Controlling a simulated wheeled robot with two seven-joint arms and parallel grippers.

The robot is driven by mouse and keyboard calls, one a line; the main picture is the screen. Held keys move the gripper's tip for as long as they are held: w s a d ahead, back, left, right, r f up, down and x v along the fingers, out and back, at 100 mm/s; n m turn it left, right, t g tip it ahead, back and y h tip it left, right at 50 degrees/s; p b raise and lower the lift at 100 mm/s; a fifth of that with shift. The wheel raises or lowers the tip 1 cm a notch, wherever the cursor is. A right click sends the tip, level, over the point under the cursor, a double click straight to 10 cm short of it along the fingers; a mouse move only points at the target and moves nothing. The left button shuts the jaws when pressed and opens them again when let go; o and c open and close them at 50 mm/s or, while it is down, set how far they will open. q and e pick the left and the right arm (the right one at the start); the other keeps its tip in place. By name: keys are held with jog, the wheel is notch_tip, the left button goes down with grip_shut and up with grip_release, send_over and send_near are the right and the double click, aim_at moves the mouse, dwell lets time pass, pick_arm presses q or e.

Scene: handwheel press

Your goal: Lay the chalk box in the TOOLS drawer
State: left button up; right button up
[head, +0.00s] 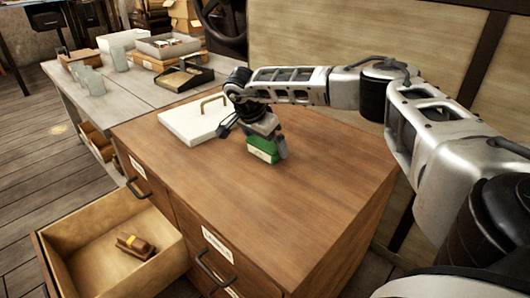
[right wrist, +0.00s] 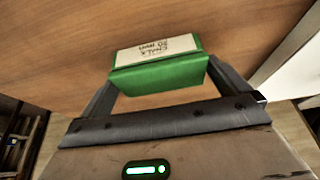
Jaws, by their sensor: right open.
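The chalk box (head: 262,150) is a small green box with a white label. It sits on the wooden cabinet top. In the right wrist view the chalk box (right wrist: 158,72) lies between the two fingers, its handwritten label upside down. My right gripper (head: 266,146) is open, with its fingers on either side of the box; whether they touch it I cannot tell. My left gripper is not in view.
A white lidded slab with a handle (head: 200,120) lies on the cabinet top (head: 250,205) behind the box. A closed drawer handle (head: 213,270) is on the cabinet front. A grey bench (head: 110,85) with glasses and trays stands behind. The near cabinet top is clear.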

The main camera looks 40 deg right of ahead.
jog(key=shift+d+f, duration=0.1)
jog(key=shift+f, duration=0.15)
jog(key=c, duration=0.8)
jog(key=shift+r, duration=0.1)
jog(key=shift+c, duration=0.2)
